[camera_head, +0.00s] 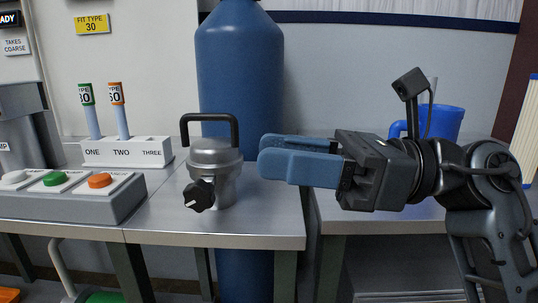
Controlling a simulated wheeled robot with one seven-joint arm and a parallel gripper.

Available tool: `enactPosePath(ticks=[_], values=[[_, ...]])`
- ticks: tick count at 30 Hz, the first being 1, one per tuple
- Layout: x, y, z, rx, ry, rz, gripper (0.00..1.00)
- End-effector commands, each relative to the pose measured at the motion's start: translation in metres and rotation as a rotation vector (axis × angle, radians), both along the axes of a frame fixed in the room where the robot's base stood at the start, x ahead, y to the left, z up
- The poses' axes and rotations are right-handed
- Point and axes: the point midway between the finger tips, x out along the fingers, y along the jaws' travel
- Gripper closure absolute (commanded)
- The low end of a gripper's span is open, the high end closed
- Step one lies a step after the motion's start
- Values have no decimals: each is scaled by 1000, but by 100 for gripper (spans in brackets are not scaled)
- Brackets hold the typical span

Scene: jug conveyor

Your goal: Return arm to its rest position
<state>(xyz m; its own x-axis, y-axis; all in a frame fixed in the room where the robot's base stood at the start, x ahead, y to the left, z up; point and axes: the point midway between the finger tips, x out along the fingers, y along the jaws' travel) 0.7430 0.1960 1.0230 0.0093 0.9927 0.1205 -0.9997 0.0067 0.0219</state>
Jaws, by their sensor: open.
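My gripper (264,158) is at the right-centre of the head view, its blue fingers pointing left. It is open and holds nothing that I can see. My arm comes in from the right edge and bends at the elbow. A metal pot-like device (215,165) with a black handle and a black knob stands upright on the metal table, just left of my fingertips. A gap shows between them in the picture.
A tall blue cylinder (240,75) stands behind the table. A white rack (125,151) with two tubes and a button box (70,196) are at left. A blue mug (446,122) stands behind my gripper. A gap separates the left table (255,228) from the right one (375,222).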

Motion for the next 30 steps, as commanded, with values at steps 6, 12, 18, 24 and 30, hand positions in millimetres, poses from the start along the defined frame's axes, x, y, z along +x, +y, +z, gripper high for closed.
enactPosePath(ticks=[6,12,18,24,30], values=[[-15,0,-4,132,109,32,60],[-34,-5,-10,314,266,70,60],[-58,-23,-26,593,528,117,60],[-80,-49,-52,873,815,151,60],[-102,-79,-90,1139,1103,162,60]])
